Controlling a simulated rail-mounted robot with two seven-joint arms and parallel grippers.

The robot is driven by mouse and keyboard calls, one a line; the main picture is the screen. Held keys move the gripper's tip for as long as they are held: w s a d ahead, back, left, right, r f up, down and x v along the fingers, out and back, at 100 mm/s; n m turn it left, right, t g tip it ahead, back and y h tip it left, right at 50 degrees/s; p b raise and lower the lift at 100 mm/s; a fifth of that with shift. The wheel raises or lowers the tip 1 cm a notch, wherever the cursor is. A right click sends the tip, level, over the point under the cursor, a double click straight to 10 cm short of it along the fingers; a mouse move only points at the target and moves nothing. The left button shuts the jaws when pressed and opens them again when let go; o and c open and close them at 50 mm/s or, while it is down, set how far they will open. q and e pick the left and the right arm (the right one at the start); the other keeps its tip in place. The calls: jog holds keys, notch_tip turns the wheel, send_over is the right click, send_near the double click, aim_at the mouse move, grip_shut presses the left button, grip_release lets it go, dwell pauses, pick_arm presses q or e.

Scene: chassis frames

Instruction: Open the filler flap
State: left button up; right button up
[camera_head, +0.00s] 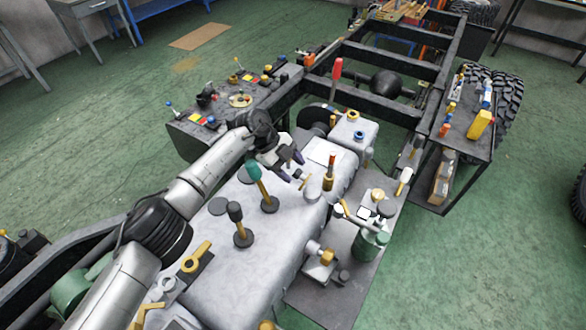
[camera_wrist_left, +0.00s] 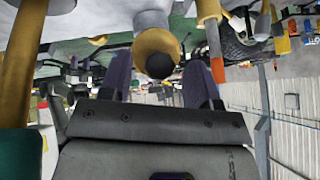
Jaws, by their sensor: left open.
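My left gripper (camera_head: 289,166) is open and empty above the large pale grey casing (camera_head: 245,250) in the middle of the chassis. In the left wrist view its two dark purple fingers (camera_wrist_left: 160,85) stand apart. A brass-coloured collar with a dark round end (camera_wrist_left: 158,58) shows between and beyond them; I cannot tell whether they touch it. In the head view a small silver T-shaped fitting (camera_head: 303,178) lies just past the fingertips. A pale square panel (camera_head: 322,152) lies beyond the gripper; I cannot tell whether this is the filler flap. My right gripper is not in view.
A teal-topped lever (camera_head: 254,172) and a black-topped lever (camera_head: 236,214) stand close to my left arm. A green canister (camera_head: 367,244) is at the right.

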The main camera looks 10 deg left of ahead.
pick_arm(q)
jog(key=p+v, duration=0.1)
jog(key=v, duration=1.2)
